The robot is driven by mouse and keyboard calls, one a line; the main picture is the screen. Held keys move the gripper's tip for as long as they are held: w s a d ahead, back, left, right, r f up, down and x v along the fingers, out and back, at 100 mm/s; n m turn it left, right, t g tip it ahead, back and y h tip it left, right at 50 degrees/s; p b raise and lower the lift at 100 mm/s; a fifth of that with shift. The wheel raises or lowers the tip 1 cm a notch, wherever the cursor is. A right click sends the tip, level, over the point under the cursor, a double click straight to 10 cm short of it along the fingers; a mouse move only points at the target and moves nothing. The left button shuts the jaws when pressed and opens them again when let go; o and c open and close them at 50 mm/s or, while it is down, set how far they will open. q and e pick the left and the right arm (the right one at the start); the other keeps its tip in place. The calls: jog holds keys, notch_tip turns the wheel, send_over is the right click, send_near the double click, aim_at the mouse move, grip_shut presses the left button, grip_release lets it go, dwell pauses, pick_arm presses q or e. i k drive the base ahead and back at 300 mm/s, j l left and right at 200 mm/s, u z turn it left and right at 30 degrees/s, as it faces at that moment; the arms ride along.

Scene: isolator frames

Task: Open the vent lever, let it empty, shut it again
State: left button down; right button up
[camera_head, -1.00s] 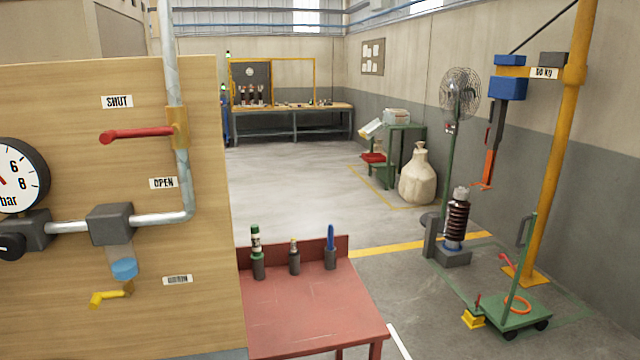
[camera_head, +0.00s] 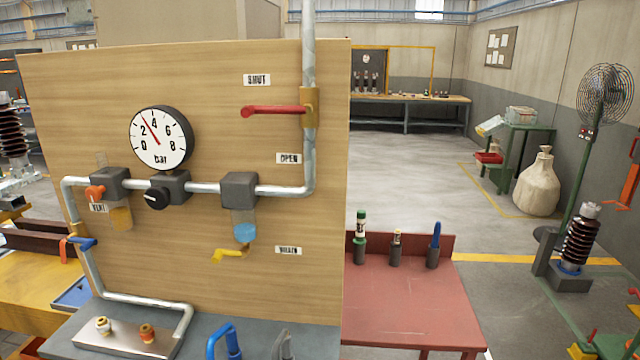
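An orange lever (camera_head: 95,192) sits by a label (camera_head: 98,208) that seems to read VENT, at the left of the wooden panel (camera_head: 230,110). Beside it hangs a bowl with amber contents (camera_head: 121,217). A pressure gauge (camera_head: 161,138) has its needle between 2 and 4 bar. A red lever (camera_head: 275,110) points left, level, between the SHUT label (camera_head: 257,80) and the OPEN label (camera_head: 289,158), nearer SHUT. A yellow lever (camera_head: 230,254) is under a blue-bottomed bowl (camera_head: 244,231); its label (camera_head: 289,250) is blurred. Neither gripper is in view.
A blue lever (camera_head: 82,243) is on the lower left pipe. A metal block with fittings (camera_head: 120,338) lies on the grey bench below. A red table (camera_head: 410,300) with several upright tools stands right of the panel. Open floor (camera_head: 410,170) lies behind.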

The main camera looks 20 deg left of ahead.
aim_at(87, 243)
jog(key=u, duration=1.9)
